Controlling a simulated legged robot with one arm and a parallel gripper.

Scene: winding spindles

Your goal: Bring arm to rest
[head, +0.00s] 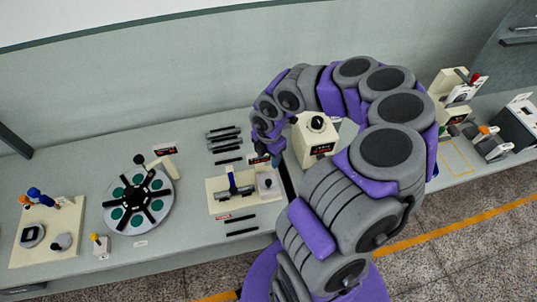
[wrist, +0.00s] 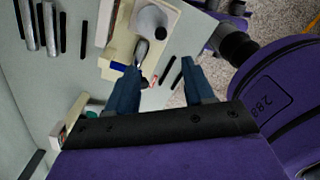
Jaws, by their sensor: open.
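My gripper (wrist: 160,88) is open in the wrist view, with its two dark blue fingers apart and nothing held between them. Beyond the fingertips is a beige fixture plate (wrist: 125,42) with a round grey-white part on it. In the head view my purple and grey arm rises from the lower middle and curls over to the left. Its end hangs above the bench, close to the beige plate (head: 217,206) with a dark spindle and a blue upright part. The fingers are not clear in the head view.
The bench (head: 80,160) runs along the wall. A dial with green pads (head: 138,204) and a beige board (head: 50,236) stand left. A beige box with a black knob (head: 312,140) stands beside my arm. Several dark rods (head: 224,138) lie behind the plate. More devices (head: 452,92) stand right.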

